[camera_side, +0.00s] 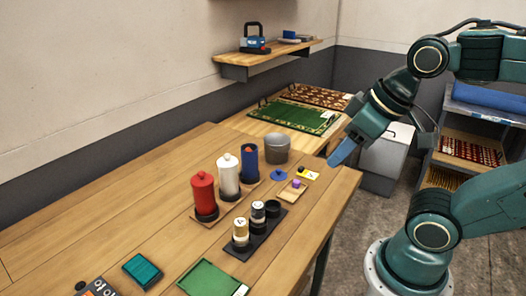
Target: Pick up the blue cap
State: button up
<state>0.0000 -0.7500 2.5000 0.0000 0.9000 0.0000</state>
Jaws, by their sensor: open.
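The blue cap (279,175) is a small flat disc with a little knob, lying on the wooden table near its far right edge. My gripper (343,152) is above the table's right edge, to the right of the cap and higher, apart from it. Its blue finger points down and left. It is open with nothing seen in it; the gap between its fingers is hard to make out from this side.
A grey bucket (277,148) stands just behind the cap. Blue (250,165), white (228,178) and red (204,196) bottles stand to its left. A small wooden block (293,190), a yellow card (308,173) and a dark tray (262,236) with small jars lie nearby.

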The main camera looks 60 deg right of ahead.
jog(key=shift+o, duration=0.5)
jog(key=shift+o, duration=0.8)
jog(key=shift+w, duration=0.1)
